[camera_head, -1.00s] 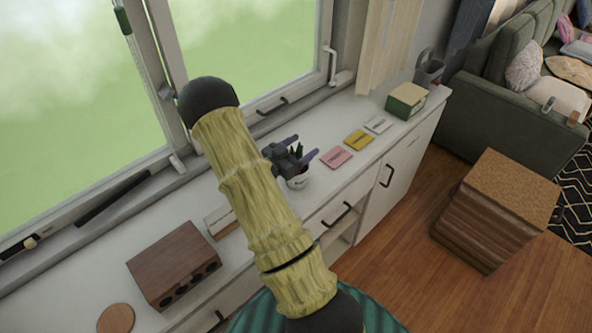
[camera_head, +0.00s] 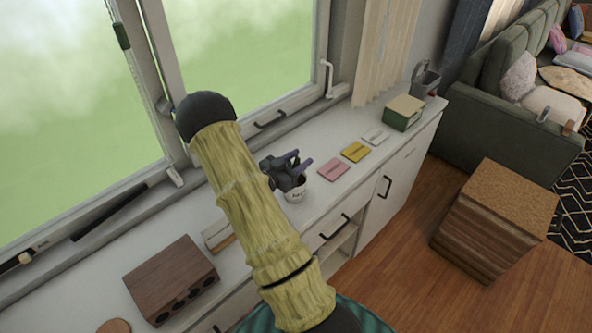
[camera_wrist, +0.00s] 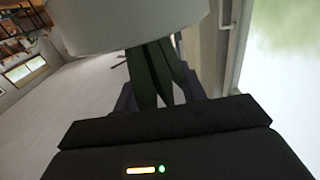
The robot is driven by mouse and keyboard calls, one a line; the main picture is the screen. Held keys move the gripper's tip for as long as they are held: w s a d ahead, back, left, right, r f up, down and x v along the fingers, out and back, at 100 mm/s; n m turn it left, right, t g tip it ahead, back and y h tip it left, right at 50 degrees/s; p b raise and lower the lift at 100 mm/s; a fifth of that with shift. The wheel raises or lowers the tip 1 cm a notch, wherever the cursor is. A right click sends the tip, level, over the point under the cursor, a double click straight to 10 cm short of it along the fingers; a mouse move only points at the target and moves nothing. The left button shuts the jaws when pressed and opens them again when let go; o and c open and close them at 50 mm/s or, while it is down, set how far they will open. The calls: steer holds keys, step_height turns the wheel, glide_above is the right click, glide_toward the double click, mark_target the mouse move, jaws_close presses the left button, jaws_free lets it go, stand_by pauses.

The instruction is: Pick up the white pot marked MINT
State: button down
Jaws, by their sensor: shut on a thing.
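The small white pot (camera_head: 297,193) stands on the white sill counter, with dark lettering too small to read surely. It also shows in the wrist view (camera_wrist: 130,25), large and cut off by the top edge. Dark green leaves (camera_wrist: 153,75) stand out of it, between the purple fingers. My gripper (camera_head: 302,159) is just above the pot's rim, shut on the plant at its leaves. The exact contact is partly hidden, and I see no clear gap between pot and counter.
The counter (camera_head: 335,200) also carries a pink card (camera_head: 333,170), a yellow card (camera_head: 356,151), a white card (camera_head: 375,138) and a green book (camera_head: 403,113) to the right. A brown wooden box (camera_head: 170,280) is at left. The window stands behind.

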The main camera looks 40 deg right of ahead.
step_height(320, 180, up, 10)
steer(key=shift+r+b, duration=0.1)
steer(key=shift+b, duration=0.8)
